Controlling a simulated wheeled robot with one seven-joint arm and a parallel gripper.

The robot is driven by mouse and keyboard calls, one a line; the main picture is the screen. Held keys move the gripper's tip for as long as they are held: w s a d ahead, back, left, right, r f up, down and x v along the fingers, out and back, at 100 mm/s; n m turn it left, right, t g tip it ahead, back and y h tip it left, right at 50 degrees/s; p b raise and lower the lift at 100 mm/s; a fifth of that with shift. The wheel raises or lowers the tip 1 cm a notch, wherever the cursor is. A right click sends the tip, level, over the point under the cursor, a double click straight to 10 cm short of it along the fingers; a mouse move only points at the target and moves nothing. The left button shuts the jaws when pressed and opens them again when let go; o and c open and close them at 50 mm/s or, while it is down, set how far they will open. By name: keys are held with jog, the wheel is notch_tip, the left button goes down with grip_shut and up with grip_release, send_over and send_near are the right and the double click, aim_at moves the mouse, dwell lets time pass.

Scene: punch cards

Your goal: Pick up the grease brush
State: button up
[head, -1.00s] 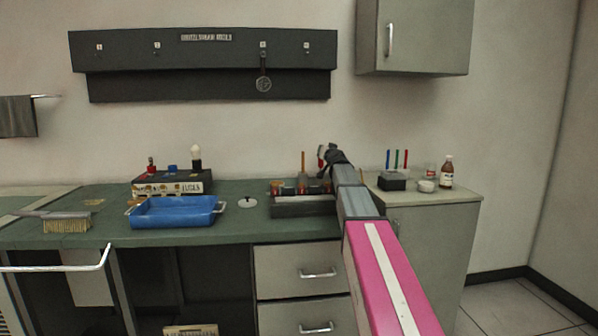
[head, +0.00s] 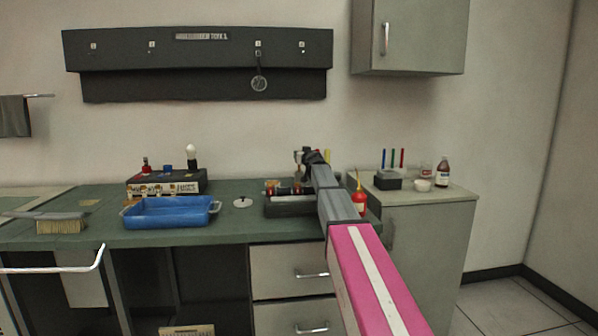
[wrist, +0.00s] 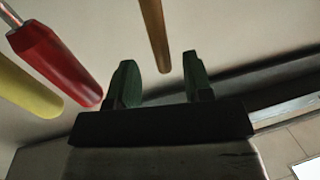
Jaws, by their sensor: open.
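A slim brown wooden handle (wrist: 154,34), likely the grease brush, stands out in the wrist view between and beyond the tips of my gripper (wrist: 158,70). My gripper's two dark green fingers are apart, and nothing is seen clamped between them. The far end of the handle runs out of the top of the picture, so no bristles show. In the head view my gripper (head: 308,156) is over the dark tool holder (head: 290,206) at the right of the green bench, and my arm hides part of that holder.
A red handle (wrist: 52,62) and a yellow handle (wrist: 25,90) are close to the left finger. A red oil bottle (head: 359,203) stands right of my arm. A blue tray (head: 172,222) and a bench brush (head: 62,226) lie further left.

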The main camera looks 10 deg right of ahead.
jog(key=w, duration=0.3)
jog(key=w+a, duration=0.1)
jog(key=shift+w+a+f, duration=0.1)
jog(key=shift+w+f, duration=0.2)
grip_shut()
jog(key=shift+r, duration=0.15)
notch_tip(320, 180, up, 10)
